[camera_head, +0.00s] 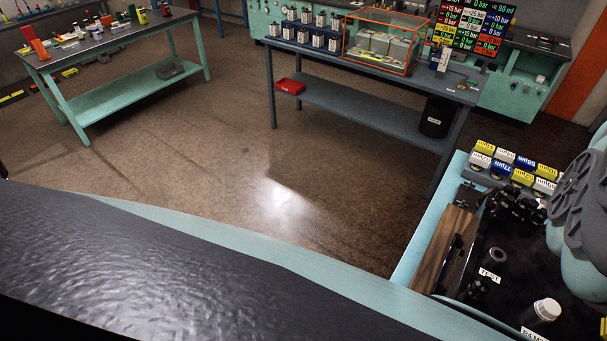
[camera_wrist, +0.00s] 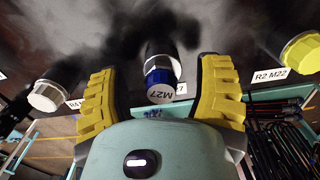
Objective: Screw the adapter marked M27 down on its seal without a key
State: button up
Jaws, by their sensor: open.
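The adapter marked M27 (camera_wrist: 160,88) shows in the wrist view as a short cylinder with a blue band and a pale end face carrying the marking. It sits at the end of a dark fitting on a black panel. My gripper (camera_wrist: 157,70) is open, with one yellow ribbed finger on each side of the adapter. A gap shows between each finger and the adapter, and neither seems to touch it. The seal behind the adapter is hidden, and I cannot tell how far the adapter is screwed on. The head view shows neither gripper nor adapter.
In the wrist view, a white cap (camera_wrist: 46,96) stands left and a yellow cap (camera_wrist: 302,52) right, beside the label R2 M22 (camera_wrist: 271,76). Dark hoses (camera_wrist: 285,145) hang lower right. In the head view, a blue-grey table (camera_head: 375,105) stands beyond open floor (camera_head: 230,150).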

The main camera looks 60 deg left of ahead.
jog(key=shift+f, duration=0.15)
grip_shut()
dwell(0.6)
jog(key=shift+m, duration=2)
jog(key=shift+m, duration=0.4)
jog(key=shift+c, duration=0.6)
grip_release()
